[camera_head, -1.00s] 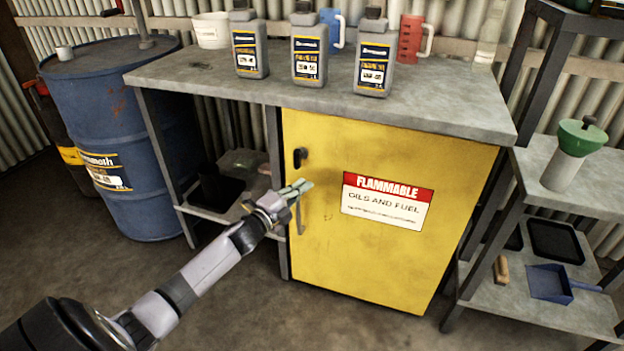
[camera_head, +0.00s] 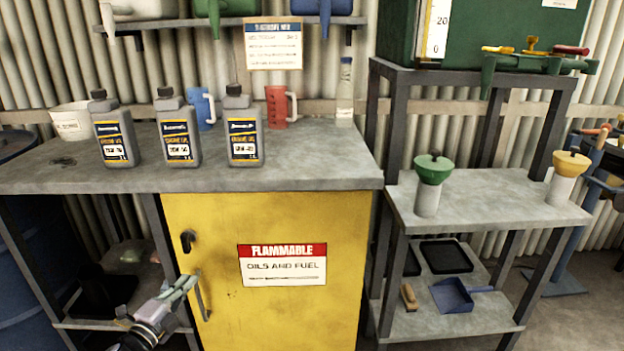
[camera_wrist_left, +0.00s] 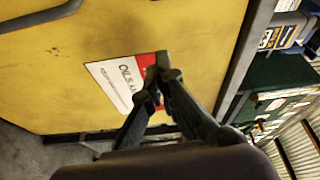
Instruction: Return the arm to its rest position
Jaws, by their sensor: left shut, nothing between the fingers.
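My left gripper (camera_head: 186,284) is at the lower left of the head view, in front of the yellow cabinet (camera_head: 345,240) and close to its door handle (camera_head: 203,297). Its fingers are together with nothing between them. In the left wrist view the closed fingertips (camera_wrist_left: 156,75) point toward the cabinet door (camera_wrist_left: 90,50) and overlap its flammable label (camera_wrist_left: 110,82). I cannot tell whether the fingers touch the handle. The cabinet door is shut. My right gripper is not in view.
Several grey oil bottles (camera_head: 178,130), a blue jug (camera_head: 202,108) and a red jug (camera_head: 278,107) stand on the grey bench (camera_head: 320,172). A shelf unit (camera_head: 470,200) with a green-topped funnel container (camera_head: 430,185) stands to the right. A shelf hangs above.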

